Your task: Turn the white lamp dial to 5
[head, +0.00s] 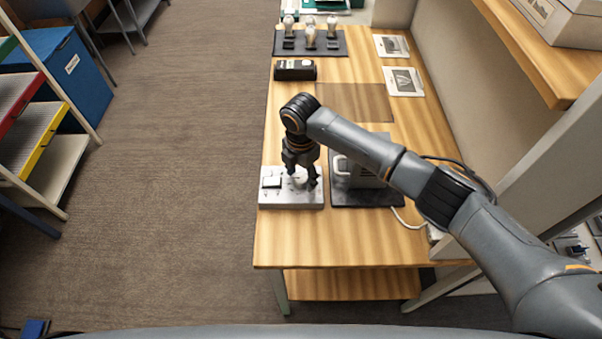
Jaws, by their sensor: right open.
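A light grey control panel (290,200) lies near the left edge of the wooden table. On its left side is a white square part (271,178). A pale round part, which looks like the white lamp dial (298,184), is on its right side, mostly hidden by my right gripper. Its setting and any numbers are too small to read. My right gripper (306,184) points down over this side of the panel, with its fingers open around or just above the dial; I cannot tell whether they touch it. My left gripper is not in view.
A grey device with a handle (366,174) stands on a dark mat (365,198) right of the panel, partly behind my arm. A black box (295,70), a dark tray of pale knobbed objects (335,47) and picture cards (403,82) lie farther back. The table front (330,245) is clear.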

